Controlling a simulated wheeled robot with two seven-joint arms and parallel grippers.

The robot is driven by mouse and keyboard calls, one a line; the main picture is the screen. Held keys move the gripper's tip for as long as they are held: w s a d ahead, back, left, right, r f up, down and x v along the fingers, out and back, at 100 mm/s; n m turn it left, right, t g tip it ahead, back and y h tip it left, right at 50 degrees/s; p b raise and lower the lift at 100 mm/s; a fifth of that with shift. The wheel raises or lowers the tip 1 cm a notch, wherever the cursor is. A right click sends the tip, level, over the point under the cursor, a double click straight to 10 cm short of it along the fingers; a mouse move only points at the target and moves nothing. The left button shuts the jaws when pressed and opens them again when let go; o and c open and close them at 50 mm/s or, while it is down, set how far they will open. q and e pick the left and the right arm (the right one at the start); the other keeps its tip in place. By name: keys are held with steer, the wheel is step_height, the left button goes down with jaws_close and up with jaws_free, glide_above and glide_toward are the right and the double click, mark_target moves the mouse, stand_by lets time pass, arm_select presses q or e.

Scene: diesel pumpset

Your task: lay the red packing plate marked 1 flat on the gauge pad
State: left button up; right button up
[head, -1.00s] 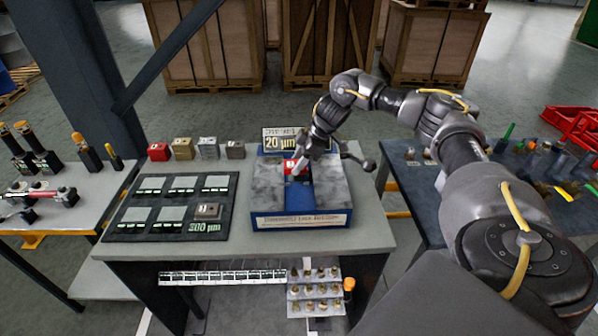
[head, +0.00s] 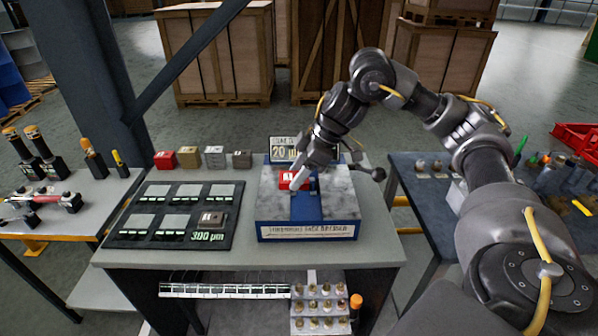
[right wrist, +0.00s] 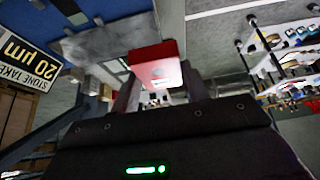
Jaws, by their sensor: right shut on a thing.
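The red packing plate (head: 289,180) is held at the tip of my right gripper (head: 302,181). It appears over the grey stone top of a blue-based block (head: 339,203), near the block's central blue channel. I cannot tell whether it touches the stone, or which part is the gauge pad. In the right wrist view the red plate (right wrist: 154,62) sits between the two fingers of my right gripper (right wrist: 158,90). Its mark is too small to read. My left gripper is not in view.
Behind the block stands a "20 µm" sign (head: 284,149). A red block (head: 165,160) and several others line the table's back edge. A black tray (head: 126,238) with grey pads and one brownish block lies left. A dark side table (head: 430,198) stands right.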

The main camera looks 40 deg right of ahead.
steer(key=s+a+f, duration=0.5)
steer(key=a+f, duration=0.4)
steer(key=a, duration=0.4)
steer(key=shift+s+a, duration=0.15)
steer(key=shift+a, duration=0.15)
